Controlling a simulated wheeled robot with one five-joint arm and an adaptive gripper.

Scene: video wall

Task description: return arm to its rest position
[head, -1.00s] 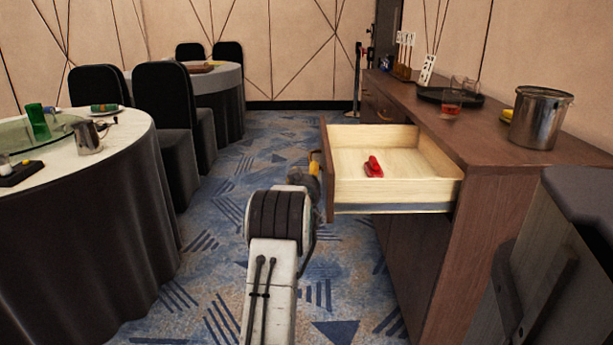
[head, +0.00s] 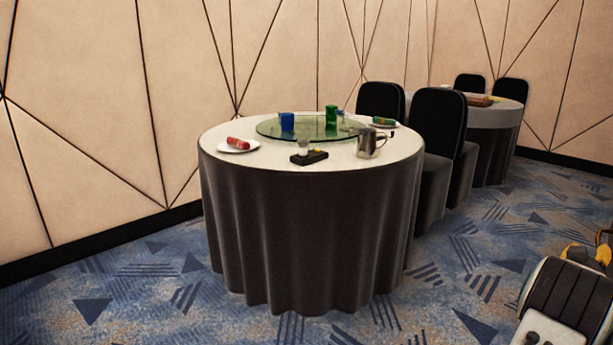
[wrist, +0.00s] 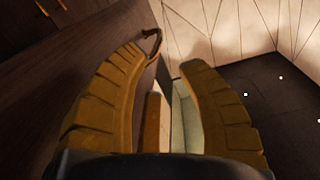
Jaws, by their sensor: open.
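My arm (head: 568,300) shows at the lower right edge of the head view, partly cut off by the frame. A bit of orange-yellow of my gripper (head: 582,255) shows beyond it. In the wrist view my gripper (wrist: 160,60) has its orange fingers spread wide, with nothing held between them. Dark brown wood (wrist: 40,85) fills the left of the wrist view, close to the left finger. A pale strip (wrist: 186,118), perhaps the drawer's inside, shows between the fingers. I cannot tell whether the fingers touch the wood.
A round table (head: 225,140) with a dark skirt stands in the middle, bearing a glass turntable, cups, plates and a metal jug (head: 368,143). Black chairs (head: 437,125) and a second table (head: 505,117) stand behind it. Patterned carpet (head: 450,290) is clear in front.

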